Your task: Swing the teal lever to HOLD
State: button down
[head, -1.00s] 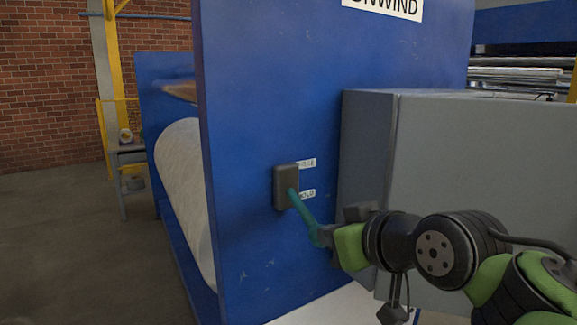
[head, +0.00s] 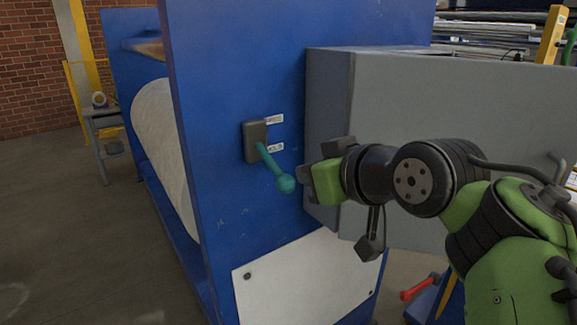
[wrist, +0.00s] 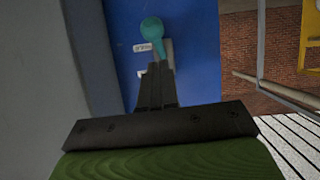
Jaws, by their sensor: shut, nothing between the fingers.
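The teal lever (head: 273,168) comes out of a dark grey box (head: 254,141) on the blue panel and slants down to the right, ending in a round knob. Two small white labels sit right of the box; the lower one (head: 275,147), seemingly HOLD, is close to the lever. My gripper (head: 305,184) is just right of the knob, with a small gap between them in the head view. In the wrist view the shut fingers (wrist: 155,68) point toward the lever (wrist: 153,32), whose knob shows beyond their tips. Nothing is held.
A grey cabinet (head: 420,120) stands close to the right of the lever, behind my arm. The blue panel (head: 220,60) carries a white plate (head: 300,280) low down. A white roll (head: 160,140) lies left of the panel. Floor at the left is open.

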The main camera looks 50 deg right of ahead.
jog(key=p+v, duration=0.1)
jog(key=v, duration=0.5)
jog(key=shift+s+r+p, duration=0.2)
jog(key=shift+r+p, duration=0.2)
